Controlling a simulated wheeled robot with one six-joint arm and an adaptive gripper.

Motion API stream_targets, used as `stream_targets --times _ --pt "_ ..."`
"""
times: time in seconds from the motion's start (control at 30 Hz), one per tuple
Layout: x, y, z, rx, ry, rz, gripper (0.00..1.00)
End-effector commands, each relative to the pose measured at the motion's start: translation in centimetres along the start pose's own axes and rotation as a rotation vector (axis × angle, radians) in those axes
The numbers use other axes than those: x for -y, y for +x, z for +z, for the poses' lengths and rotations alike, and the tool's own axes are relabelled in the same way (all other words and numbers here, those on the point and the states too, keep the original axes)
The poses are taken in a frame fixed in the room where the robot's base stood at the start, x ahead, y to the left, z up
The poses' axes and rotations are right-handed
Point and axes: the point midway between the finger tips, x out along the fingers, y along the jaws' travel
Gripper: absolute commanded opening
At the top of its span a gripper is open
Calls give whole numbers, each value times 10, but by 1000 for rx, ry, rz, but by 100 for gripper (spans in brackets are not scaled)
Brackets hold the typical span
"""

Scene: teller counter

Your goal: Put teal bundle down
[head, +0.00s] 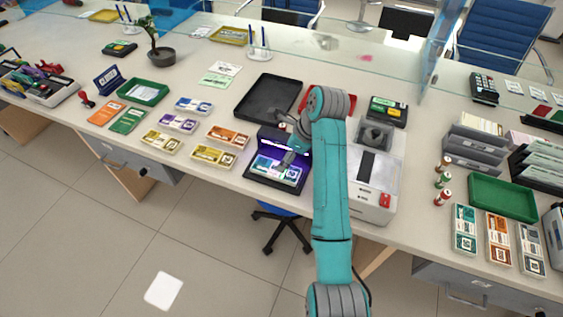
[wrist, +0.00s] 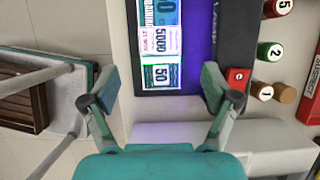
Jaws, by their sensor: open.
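The teal bundle (head: 270,171) lies flat in the purple-lit bed of a black detector (head: 250,176). In the wrist view the bundle (wrist: 161,45) shows pale teal, with "5000" and "50" printed on it, against the glowing bed (wrist: 197,40). My gripper (head: 288,158) is over the detector's front in the head view. In the wrist view its fingers (wrist: 157,88) are spread wide, one on each side of the bundle's line, with nothing between the tips. The bundle is apart from both fingers. My arm covers part of the counter right of the detector.
Orange (head: 228,136) and yellow bundles (head: 213,156) lie left of the detector. A black tray (head: 268,97) is behind it. A white counting machine (head: 375,182) stands close on the right. Another teal bundle (head: 465,229) lies far right, near a green tray (head: 502,197).

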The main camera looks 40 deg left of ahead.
Motion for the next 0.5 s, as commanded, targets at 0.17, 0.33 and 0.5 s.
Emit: stream_targets --times 0.17,0.33,0.5 --pt "1 -29 1 1 -1 -2 87" --pt "0 -43 0 0 1 -1 87" --pt "0 -46 0 0 1 1 87"
